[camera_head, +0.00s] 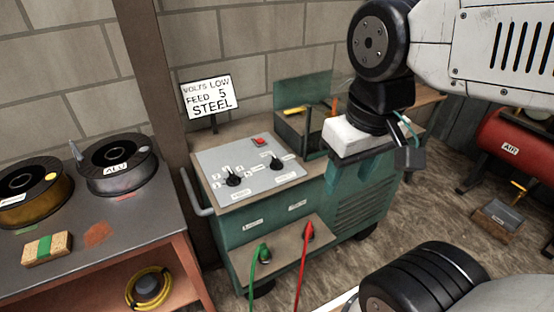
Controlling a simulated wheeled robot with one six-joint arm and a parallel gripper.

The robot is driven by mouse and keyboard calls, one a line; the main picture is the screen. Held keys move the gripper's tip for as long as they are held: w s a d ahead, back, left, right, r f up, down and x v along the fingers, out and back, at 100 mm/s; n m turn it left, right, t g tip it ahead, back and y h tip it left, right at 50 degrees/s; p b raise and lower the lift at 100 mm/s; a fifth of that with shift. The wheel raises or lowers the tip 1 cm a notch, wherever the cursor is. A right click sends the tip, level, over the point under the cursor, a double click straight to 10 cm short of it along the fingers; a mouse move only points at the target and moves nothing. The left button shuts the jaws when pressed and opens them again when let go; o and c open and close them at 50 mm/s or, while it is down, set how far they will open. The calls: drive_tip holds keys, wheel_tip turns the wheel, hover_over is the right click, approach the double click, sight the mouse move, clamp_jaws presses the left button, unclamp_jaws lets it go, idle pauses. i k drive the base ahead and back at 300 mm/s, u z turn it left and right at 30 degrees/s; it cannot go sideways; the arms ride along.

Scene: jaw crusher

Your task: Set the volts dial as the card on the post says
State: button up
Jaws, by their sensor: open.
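The card (207,97) stands on a short post behind the welder and reads "VOLTS LOW", "FEED 5", "STEEL". The green welder's sloped grey panel (212,160) carries two black dials, a left one (233,179) and a right one (276,162). Small white labels surround both; their lettering is too small to read, so I cannot tell which is volts or where either points. My gripper (356,180) is open, to the right of the panel and apart from both dials.
A red switch (259,142) sits at the panel's back. An open tool tray (293,125) is behind right. Green (264,254) and red (308,231) cables plug in at the front. A bench (120,235) with wire spools stands left; a red air tank (510,142) is right.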

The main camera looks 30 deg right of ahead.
sight(276, 164)
drive_tip(key=z, duration=0.15)
drive_tip(key=k, duration=0.45)
drive_tip(key=u, duration=0.75)
drive_tip(key=i, duration=0.9)
drive_tip(key=z, duration=0.55)
